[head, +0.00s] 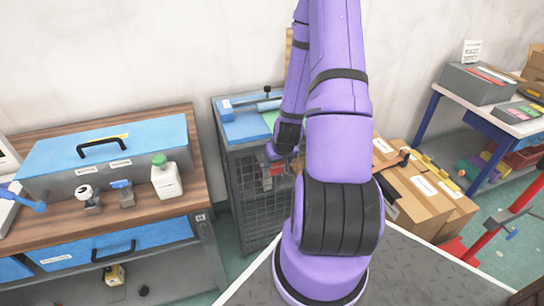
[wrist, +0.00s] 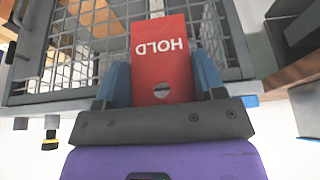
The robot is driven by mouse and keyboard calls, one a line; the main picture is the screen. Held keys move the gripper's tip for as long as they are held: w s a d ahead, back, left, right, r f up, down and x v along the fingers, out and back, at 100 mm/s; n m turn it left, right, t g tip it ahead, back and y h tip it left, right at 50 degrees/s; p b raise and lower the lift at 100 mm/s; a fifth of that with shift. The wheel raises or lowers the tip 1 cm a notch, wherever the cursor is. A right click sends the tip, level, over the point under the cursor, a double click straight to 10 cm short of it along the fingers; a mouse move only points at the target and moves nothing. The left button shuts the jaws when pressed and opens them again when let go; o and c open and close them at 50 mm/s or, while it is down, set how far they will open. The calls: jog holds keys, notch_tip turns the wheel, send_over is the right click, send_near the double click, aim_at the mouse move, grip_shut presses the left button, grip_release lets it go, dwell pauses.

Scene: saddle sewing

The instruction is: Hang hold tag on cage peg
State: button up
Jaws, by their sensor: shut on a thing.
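The red hold tag (wrist: 160,52) is in my gripper (wrist: 163,75), between the two blue fingers in the wrist view. Its white HOLD lettering appears upside down there, and a hole shows near the palm end. The tag is also a small red patch in the head view (head: 276,169), under my gripper (head: 279,154). The grey wire-mesh cage (head: 262,205) stands below the blue top, and its mesh (wrist: 82,47) is behind the tag in the wrist view. My gripper is at the cage's upper front. I cannot make out the peg; the tag and gripper cover part of the cage front.
A wooden bench (head: 110,205) with a blue-lidded toolbox (head: 75,165) and a white bottle (head: 166,178) stands left of the cage. Cardboard boxes (head: 425,205) stand to the right, partly behind my arm. A blue-framed table (head: 512,122) is farther right.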

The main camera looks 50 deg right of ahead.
dwell(0.4)
jog(key=shift+w+d+f, duration=0.15)
jog(key=shift+w+d, duration=0.55)
jog(key=shift+w, duration=0.5)
jog(key=shift+w+d+f, duration=0.1)
jog(key=shift+w+d, duration=0.6)
jog(key=shift+w, duration=0.45)
jog(key=shift+w+d+f, duration=0.15)
jog(key=shift+w+d, duration=0.55)
jog(key=shift+w, duration=0.5)
jog(key=shift+w+d+f, duration=0.25)
jog(key=shift+w+f, duration=0.05)
jog(key=shift+w, duration=0.1)
jog(key=o, duration=0.9)
jog(key=shift+r, duration=0.1)
